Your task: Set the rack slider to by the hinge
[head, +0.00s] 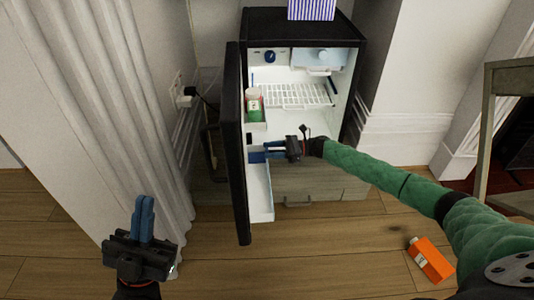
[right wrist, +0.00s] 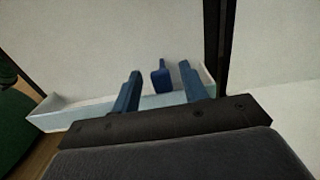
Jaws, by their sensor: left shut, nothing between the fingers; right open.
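The small black fridge (head: 300,22) stands open, its door (head: 238,140) swung out toward me on the left. A pale rack (head: 262,200) runs along the inner side of the door. A blue slider (right wrist: 162,78) shows in the right wrist view at the rack (right wrist: 60,118), between my open fingers in the picture; contact cannot be told. My right gripper (head: 272,150) is open at the door rack, and its fingers (right wrist: 160,90) also show in the right wrist view. My left gripper (head: 144,218) is shut and empty, away from the fridge at lower left.
A green-and-white container (head: 254,105) stands in the upper door rack. A wire shelf (head: 295,95) and a blue dial (head: 269,57) are inside the fridge. A striped box (head: 311,9) sits on top. An orange carton (head: 430,259) lies on the floor at right. A curtain (head: 110,110) hangs at left.

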